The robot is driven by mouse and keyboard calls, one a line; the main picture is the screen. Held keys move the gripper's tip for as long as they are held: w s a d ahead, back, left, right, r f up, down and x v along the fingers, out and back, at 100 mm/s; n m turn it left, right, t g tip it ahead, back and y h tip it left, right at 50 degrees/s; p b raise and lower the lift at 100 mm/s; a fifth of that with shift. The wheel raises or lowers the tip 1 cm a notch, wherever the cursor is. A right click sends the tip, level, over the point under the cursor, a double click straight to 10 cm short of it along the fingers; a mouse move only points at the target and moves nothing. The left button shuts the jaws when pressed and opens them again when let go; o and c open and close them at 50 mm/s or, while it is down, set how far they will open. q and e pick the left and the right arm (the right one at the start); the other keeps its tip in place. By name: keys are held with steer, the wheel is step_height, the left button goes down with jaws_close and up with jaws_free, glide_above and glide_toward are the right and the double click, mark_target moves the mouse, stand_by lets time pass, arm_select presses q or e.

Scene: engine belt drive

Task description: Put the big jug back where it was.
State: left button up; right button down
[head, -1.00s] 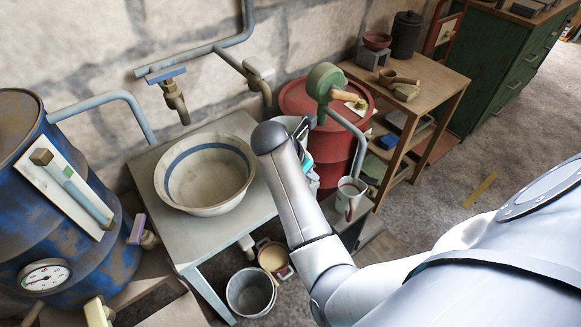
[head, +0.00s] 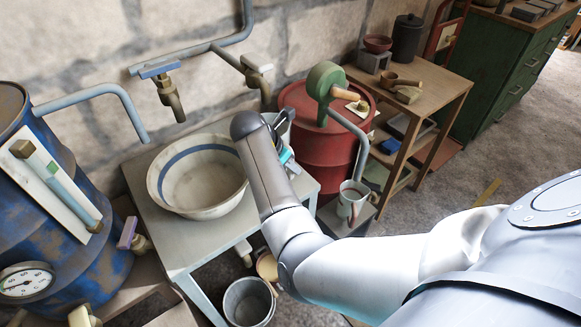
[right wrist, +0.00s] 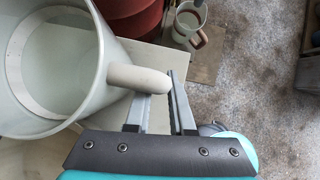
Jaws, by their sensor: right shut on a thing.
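The big jug (right wrist: 95,75) is pale grey and shows large at the left of the right wrist view, open mouth towards the camera. My right gripper (right wrist: 160,85) is shut on its stubby handle (right wrist: 138,79). In the head view my right forearm hides nearly all of the jug, and the right gripper (head: 284,148) shows only in part, at the right end of the grey table (head: 180,240), beside the wide bowl (head: 200,178). I cannot tell whether the jug touches the table. My left gripper is not in view.
A smaller pale mug (head: 352,196) stands under the spout of a red drum (head: 318,140) with a green pump. A blue drum (head: 75,210) stands at left. Brass taps (head: 172,100) hang above the bowl. A bucket (head: 248,300) is under the table. A wooden shelf (head: 440,85) is behind.

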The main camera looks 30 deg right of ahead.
steer(key=c, duration=1.1)
jaws_free()
steer(key=o, duration=0.3)
steer(key=shift+o, duration=0.2)
steer(key=shift+r, duration=0.1)
arm_select(q)
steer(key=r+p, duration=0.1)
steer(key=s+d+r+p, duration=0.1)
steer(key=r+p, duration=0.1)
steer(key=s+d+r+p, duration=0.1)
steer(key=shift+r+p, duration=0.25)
steer(key=shift+p, duration=0.05)
arm_select(e)
steer(key=v, duration=1.2)
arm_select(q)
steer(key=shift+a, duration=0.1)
